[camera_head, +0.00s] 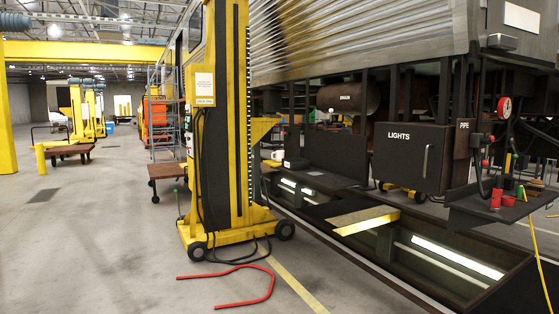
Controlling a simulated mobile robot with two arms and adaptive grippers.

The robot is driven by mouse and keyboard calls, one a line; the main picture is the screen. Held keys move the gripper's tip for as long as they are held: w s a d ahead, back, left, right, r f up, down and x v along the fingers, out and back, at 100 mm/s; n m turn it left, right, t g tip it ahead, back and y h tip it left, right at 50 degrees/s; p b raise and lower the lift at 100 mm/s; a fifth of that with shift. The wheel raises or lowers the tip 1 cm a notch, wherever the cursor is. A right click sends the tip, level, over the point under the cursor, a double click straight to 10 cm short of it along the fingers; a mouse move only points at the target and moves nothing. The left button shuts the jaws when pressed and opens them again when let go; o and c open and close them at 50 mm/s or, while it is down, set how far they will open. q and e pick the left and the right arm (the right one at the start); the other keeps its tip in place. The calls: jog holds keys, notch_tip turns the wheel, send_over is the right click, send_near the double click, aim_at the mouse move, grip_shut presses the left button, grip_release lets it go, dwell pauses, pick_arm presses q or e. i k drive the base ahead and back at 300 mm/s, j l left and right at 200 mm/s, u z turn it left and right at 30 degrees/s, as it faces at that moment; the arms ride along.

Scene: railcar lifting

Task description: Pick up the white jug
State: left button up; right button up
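I cannot make out a clear white jug. A small white shape (277,155) sits low under the railcar, just right of the yellow lifting jack; it is too small to tell what it is. Neither of my grippers is in view.
The yellow wheeled lifting jack (226,120) stands in the middle, with a red bent bar (262,290) and black cables on the floor before it. The railcar (350,40) and a lit open pit (400,262) fill the right. Red cans (496,198) stand on a dark shelf. The left floor is mostly free.

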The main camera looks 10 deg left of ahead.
aim_at(280, 154)
jog(key=i+j+u, duration=0.3)
jog(key=i, duration=0.6)
jog(key=i+u, duration=0.25)
jog(key=i, duration=2.65)
jog(key=i+j+z, duration=0.15)
jog(key=i+z, duration=0.3)
jog(key=i+j+z, duration=0.45)
jog(key=i, duration=0.2)
jog(key=i+j+z, duration=0.4)
jog(key=i, duration=0.1)
